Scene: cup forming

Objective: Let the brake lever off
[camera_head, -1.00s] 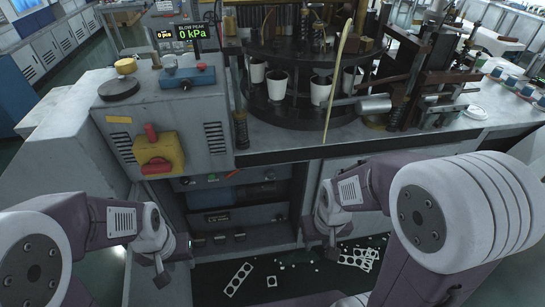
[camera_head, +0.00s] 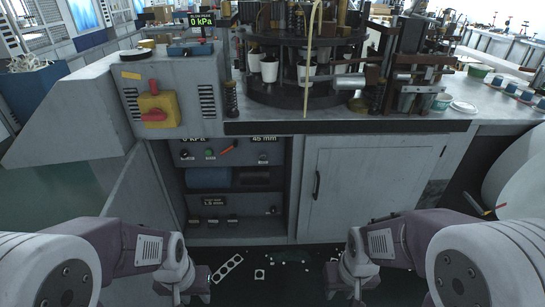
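A slim lever (camera_head: 487,211) with yellow and red near its end sticks out beside a large white roll (camera_head: 519,178) at the right edge. It looks like the brake lever, though I cannot be sure. My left gripper (camera_head: 186,287) is low in the picture, in front of the open machine bay, far left of this lever. Its fingers look apart and empty. My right gripper (camera_head: 347,286) is low in the centre right, left of the lever and well apart from it. Its fingers also look apart and empty.
The machine's grey cabinet door (camera_head: 352,190) and control panel (camera_head: 231,151) face me. A red-and-yellow switch (camera_head: 158,108) is on the left housing. White cups (camera_head: 269,69) stand on the carousel above. Punched scrap (camera_head: 228,268) lies on the dark floor.

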